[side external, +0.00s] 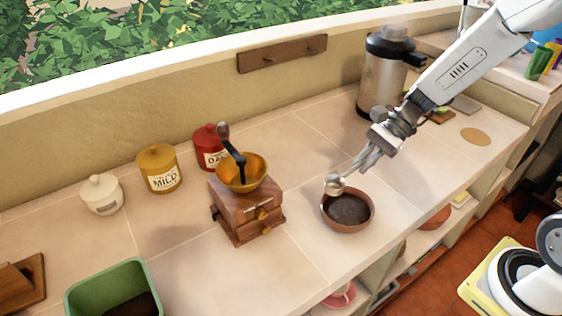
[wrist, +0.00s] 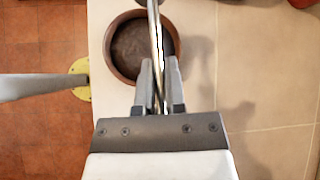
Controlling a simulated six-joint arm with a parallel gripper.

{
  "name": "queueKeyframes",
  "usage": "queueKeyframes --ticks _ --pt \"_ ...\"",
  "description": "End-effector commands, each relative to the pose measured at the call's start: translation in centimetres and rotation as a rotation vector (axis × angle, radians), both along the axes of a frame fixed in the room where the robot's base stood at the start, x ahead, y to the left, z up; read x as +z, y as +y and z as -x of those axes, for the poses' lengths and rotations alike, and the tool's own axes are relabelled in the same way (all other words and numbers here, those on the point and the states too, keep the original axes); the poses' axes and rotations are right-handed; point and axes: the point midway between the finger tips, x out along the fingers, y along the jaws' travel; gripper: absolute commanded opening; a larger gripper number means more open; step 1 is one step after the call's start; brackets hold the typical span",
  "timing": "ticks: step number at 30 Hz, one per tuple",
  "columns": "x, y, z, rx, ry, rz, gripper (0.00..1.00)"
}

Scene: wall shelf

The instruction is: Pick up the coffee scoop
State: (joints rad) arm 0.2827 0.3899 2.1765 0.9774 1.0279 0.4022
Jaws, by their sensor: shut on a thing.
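A metal coffee scoop (side external: 335,185) with a small round cup is in my gripper (side external: 366,160), which is shut on its handle. In the side view the cup hangs above the back-left rim of a brown bowl (side external: 328,215) of dark ground coffee. In the wrist view the handle (wrist: 156,50) runs up between the two fingers (wrist: 159,85), across the bowl (wrist: 112,60). The scoop's cup is mostly cut off at the top of that view. I cannot tell whether the cup holds coffee.
A wooden coffee grinder (side external: 247,215) stands left of the bowl. Behind are a red jar (side external: 209,150), a yellow jar (side external: 159,170) and a white pot (side external: 101,195). A metal urn (side external: 383,85) stands at the back right. A green bin (side external: 100,285) is front left. The counter edge is close to the bowl.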

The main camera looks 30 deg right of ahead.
Motion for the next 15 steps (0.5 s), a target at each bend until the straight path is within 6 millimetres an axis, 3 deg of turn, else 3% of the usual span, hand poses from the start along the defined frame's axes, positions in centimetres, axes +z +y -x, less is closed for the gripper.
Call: queueKeyframes --ticks 6,15 --pt "0.8 -0.1 1.6 -0.001 -0.001 0.0 0.0" --pt "1.0 -0.1 2.2 0.0 0.001 -0.001 0.0"
